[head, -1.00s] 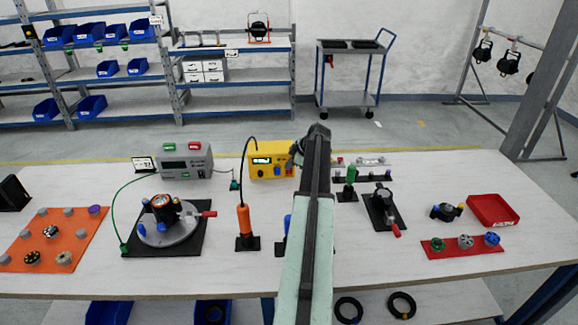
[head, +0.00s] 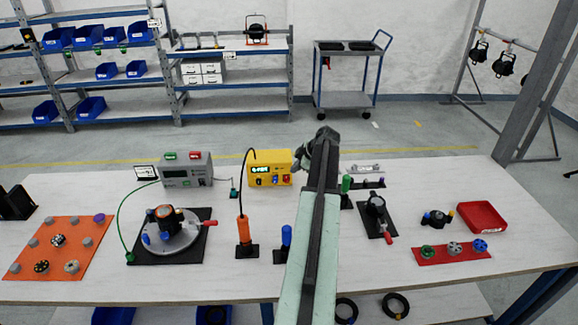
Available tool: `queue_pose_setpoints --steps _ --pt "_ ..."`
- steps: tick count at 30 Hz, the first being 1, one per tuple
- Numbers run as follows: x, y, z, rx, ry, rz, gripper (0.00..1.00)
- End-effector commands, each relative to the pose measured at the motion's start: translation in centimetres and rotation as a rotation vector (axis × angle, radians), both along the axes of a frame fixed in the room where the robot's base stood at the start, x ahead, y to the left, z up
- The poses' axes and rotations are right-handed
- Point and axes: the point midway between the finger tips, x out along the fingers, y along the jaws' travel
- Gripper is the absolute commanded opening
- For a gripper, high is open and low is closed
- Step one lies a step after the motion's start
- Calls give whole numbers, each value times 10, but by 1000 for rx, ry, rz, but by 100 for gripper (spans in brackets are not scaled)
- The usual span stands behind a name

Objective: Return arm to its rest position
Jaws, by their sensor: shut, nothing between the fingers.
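My arm rises from the bottom middle of the head view and reaches over the table (head: 420,190). My gripper (head: 301,160) shows only in part at the far end of the arm, beside the right edge of the yellow power unit (head: 270,170). Its fingers look closed and I see nothing held in them. Whether it touches the yellow unit cannot be told from this view. The arm hides part of the table's middle.
Left of the arm are an orange-handled tool (head: 243,228), a blue-handled tool (head: 285,240), a round fixture (head: 172,230), a grey meter (head: 187,171) and an orange mat (head: 40,258). Right are a black clamp fixture (head: 376,210), a red mat (head: 440,256) and a red tray (head: 481,218).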

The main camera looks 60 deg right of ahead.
Motion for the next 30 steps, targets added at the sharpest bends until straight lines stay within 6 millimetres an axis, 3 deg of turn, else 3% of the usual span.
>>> queue_pose_setpoints --steps 1,4,19,22,26,30 --pt "-5 0 17 1 0 -1 0" --pt "-11 0 24 1 0 0 0" --pt "-11 0 21 0 0 2 0" --pt "-3 9 20 11 4 5 0" --pt "41 62 15 78 38 5 0" --pt "105 167 5 196 124 -18 0"
